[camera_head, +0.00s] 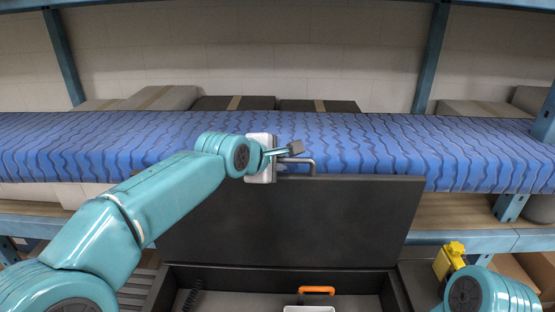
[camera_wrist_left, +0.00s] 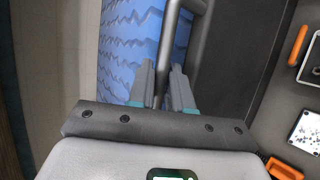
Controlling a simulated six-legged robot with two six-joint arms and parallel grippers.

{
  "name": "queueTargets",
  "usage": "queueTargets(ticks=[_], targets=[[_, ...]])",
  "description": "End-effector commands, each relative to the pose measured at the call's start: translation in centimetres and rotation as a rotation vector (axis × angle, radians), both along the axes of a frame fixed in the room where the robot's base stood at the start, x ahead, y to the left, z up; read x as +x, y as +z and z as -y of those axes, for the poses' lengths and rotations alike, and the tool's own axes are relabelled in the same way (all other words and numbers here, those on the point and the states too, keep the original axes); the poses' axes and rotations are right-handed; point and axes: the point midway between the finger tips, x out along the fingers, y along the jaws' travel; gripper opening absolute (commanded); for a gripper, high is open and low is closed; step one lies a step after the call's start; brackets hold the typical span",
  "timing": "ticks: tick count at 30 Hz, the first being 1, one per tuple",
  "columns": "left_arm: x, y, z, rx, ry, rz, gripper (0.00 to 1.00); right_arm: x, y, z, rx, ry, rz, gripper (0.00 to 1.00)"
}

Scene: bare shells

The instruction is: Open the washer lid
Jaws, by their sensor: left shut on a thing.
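The black lid (camera_head: 310,225) stands raised, close to upright, above an open dark box (camera_head: 245,275) in the head view. A grey bar handle (camera_head: 313,167) sits at the lid's top edge. My left gripper (camera_head: 290,149) is at that handle, shut on it. In the left wrist view the bar (camera_wrist_left: 167,45) runs between the fingers of the left gripper (camera_wrist_left: 162,80), with the dark lid (camera_wrist_left: 235,50) to its right. My right arm shows at the lower right of the head view; its gripper is out of view.
An orange-handled object (camera_head: 316,290) lies inside the open box. A yellow object (camera_head: 449,260) is right of the box. A blue wavy-patterned surface (camera_head: 370,145) on a shelf runs behind the lid, with several dark and grey boxes (camera_head: 234,103) beyond.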

Motion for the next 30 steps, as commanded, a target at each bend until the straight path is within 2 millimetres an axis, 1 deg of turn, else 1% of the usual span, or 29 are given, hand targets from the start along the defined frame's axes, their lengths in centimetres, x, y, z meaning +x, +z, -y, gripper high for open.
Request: queueTargets(ticks=[5,6,7,8,19,22,26,30], targets=[[0.1,0.1,-0.1,0.0,0.001,0.003,0.0,0.0,0.0,0.0,0.0,0.0,0.0,0.43],[0.1,0.1,0.0,0.0,0.001,0.003,0.26,0.0,0.0,0.0,0.0,0.0,0.0,0.43],[0.2,0.1,0.0,0.0,0.001,0.003,0.35,0.0,0.0,0.0,0.0,0.0,0.0,0.43],[0.2,0.1,0.0,0.0,0.001,0.003,0.4,0.0,0.0,0.0,0.0,0.0,0.0,0.43],[0.2,-0.1,0.0,0.001,0.0,-0.002,0.4,0.0,-0.1,0.0,0.0,0.0,0.0,0.43],[-0.3,0.2,-0.3,0.001,0.0,-0.002,0.4,0.0,-0.5,0.0,0.0,0.0,0.0,0.43],[-2.1,1.2,-1.2,-0.001,0.0,0.004,0.4,0.0,-1.7,0.0,0.0,0.0,0.0,0.43],[-4.9,3.1,-2.8,-0.001,0.001,0.006,0.4,0.0,-3.1,0.0,0.0,0.0,0.0,0.43]])
